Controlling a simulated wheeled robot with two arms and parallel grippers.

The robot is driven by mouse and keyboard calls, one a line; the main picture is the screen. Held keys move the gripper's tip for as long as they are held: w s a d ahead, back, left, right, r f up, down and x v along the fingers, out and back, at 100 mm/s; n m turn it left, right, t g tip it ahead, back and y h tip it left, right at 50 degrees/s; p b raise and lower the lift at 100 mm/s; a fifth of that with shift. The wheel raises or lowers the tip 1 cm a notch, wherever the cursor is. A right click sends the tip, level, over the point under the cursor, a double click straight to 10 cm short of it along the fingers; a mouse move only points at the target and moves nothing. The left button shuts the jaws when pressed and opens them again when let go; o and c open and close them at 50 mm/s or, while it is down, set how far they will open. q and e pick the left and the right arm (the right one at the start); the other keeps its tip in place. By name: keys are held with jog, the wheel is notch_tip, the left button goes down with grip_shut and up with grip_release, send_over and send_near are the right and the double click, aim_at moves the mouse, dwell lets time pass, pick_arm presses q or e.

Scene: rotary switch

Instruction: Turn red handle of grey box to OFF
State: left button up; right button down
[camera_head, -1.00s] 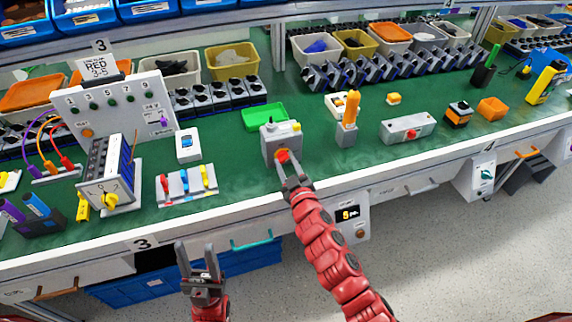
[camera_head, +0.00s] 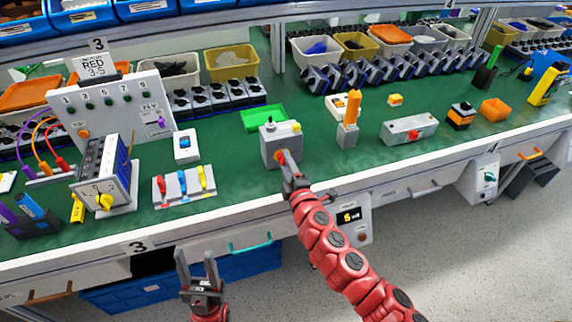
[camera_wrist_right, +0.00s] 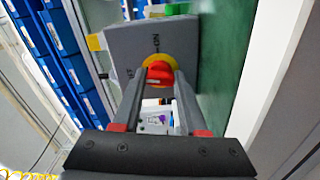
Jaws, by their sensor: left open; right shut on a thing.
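The grey box (camera_head: 268,149) stands on the green bench top near its front edge, in the middle of the head view. In the right wrist view the box (camera_wrist_right: 183,42) shows a yellow disc with a red handle (camera_wrist_right: 160,73) and lettering "ON" beside it. My right gripper (camera_wrist_right: 159,80) is shut on the red handle, with one finger on each side. In the head view my right gripper (camera_head: 286,163) covers most of the handle. My left gripper (camera_head: 197,270) is open and empty, in front of the bench and below its edge.
A white block with red, blue and yellow levers (camera_head: 184,186) lies left of the box. A green tray (camera_head: 263,117) is behind it. An orange-handled device (camera_head: 349,120) and a long grey box with a red button (camera_head: 409,131) stand to the right.

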jog(key=shift+n, duration=1)
jog(key=shift+c, duration=2.2)
grip_release()
jog(key=shift+s, duration=0.1)
jog(key=v, duration=1.7)
